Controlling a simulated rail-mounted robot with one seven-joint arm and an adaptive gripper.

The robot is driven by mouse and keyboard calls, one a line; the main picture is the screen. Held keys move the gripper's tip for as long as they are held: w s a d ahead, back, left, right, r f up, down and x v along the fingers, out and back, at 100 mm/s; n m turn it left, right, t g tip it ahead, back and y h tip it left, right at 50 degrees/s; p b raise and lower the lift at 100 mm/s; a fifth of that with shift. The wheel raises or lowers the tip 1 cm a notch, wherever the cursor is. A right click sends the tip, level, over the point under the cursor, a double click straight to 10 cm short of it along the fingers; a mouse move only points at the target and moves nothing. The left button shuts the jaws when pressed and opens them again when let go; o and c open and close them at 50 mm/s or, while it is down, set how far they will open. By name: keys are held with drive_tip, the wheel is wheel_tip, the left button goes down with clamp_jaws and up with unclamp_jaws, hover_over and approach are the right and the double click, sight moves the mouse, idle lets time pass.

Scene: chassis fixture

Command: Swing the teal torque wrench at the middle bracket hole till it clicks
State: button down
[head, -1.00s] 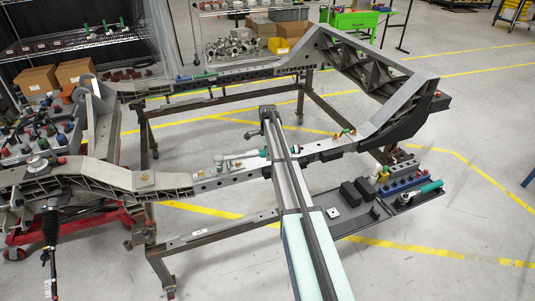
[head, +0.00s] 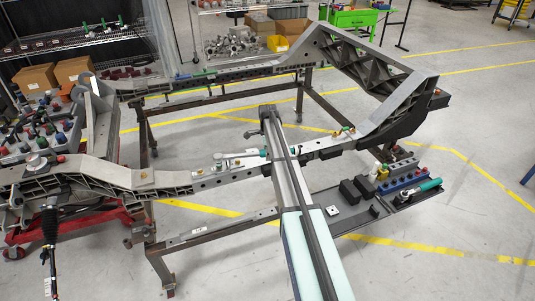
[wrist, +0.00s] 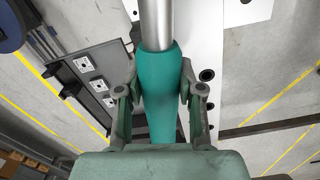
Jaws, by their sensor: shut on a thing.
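The torque wrench (wrist: 159,75) has a teal grip and a bright metal shaft. In the wrist view my gripper (wrist: 160,98) is shut around the teal grip, one finger on each side. The shaft runs up out of that picture, so its head is hidden there. In the head view the wrench (head: 241,155) lies roughly level along the near rail, its head end at the left over the bracket (head: 212,178). Brass-coloured bolts show by the wrench head. I cannot tell which bracket hole the head sits on.
A dark tray (head: 352,222) at the right holds black blocks, a blue socket rack (head: 402,180) and another teal-handled tool (head: 429,185). The chassis frame (head: 160,181) stands on a brown steel stand. Bare floor shows under and around it.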

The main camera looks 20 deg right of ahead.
drive_tip(key=shift+r+p, duration=0.5)
drive_tip(key=shift+r, duration=0.7)
idle(0.6)
drive_tip(key=shift+r+p, duration=0.95)
drive_tip(key=shift+r, duration=1.4)
